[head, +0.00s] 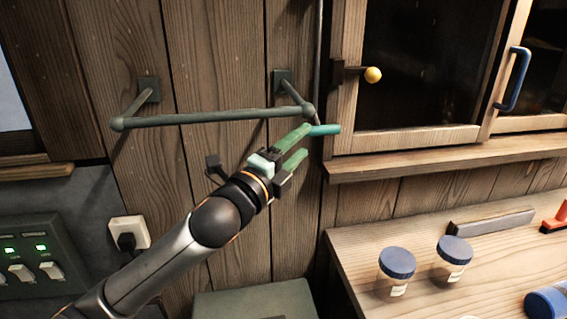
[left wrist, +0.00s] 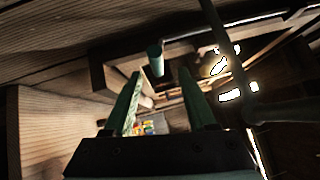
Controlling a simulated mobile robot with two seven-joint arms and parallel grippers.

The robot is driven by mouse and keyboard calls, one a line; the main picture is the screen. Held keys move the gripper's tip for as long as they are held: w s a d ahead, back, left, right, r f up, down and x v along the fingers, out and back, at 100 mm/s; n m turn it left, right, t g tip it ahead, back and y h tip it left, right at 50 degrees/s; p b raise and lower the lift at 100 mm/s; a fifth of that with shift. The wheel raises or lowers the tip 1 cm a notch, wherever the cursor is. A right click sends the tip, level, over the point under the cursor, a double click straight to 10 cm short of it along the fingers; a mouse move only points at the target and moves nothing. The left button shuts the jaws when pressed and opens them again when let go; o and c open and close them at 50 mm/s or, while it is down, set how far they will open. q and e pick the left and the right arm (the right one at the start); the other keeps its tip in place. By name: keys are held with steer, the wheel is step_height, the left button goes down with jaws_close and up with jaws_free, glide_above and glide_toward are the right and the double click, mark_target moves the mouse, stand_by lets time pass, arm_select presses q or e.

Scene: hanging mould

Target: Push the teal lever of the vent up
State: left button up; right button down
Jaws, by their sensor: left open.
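The teal lever (head: 326,130) is a short round bar near the thin vertical rod, left of the cabinet's lower corner. In the left wrist view the lever (left wrist: 155,59) shows end-on, beyond and between my fingertips. My left gripper (head: 304,144) is open, with green fingers, and reaches up from lower left. Its upper fingertip overlaps the lever's left end in the head view; I cannot tell whether they touch. The open fingers also show in the left wrist view (left wrist: 160,80), with nothing held. The vent itself is not clearly seen. My right gripper is not in view.
A green towel rail (head: 210,117) runs along the plank wall just above my gripper. A wooden cabinet (head: 410,139) with a yellow knob (head: 373,75) is at right. Jars (head: 396,270) stand on the bench (head: 360,250) below. A switch panel (head: 40,262) is at lower left.

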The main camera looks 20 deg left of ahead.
arm_select(q)
steer(key=shift+b+v, duration=0.4)
steer(key=shift+v, duration=2.2)
steer(key=s+f+n+g+y, duration=0.15)
steer(key=f+n, duration=0.25)
steer(key=f, duration=0.4)
steer(key=s+a+f+n+g+y, duration=0.1)
steer(key=s+f+n+g, duration=0.2)
steer(key=f, duration=0.4)
steer(key=s+f+n+g+y, duration=0.1)
steer(key=s+f+n+g, duration=0.2)
steer(key=f, duration=0.5)
steer(key=s+f+n+g, duration=0.8)
steer(key=s+f+n, duration=0.2)
steer(key=s+f, duration=0.75)
steer(key=w+d+f+t+h, duration=0.2)
steer(key=w+d+f+t, duration=0.1)
steer(key=f, duration=0.6)
steer(key=shift+d+f+t, duration=0.25)
steer(key=shift+d+t, duration=0.5)
steer(key=shift+t, duration=0.5)
steer(key=shift+a, duration=0.15)
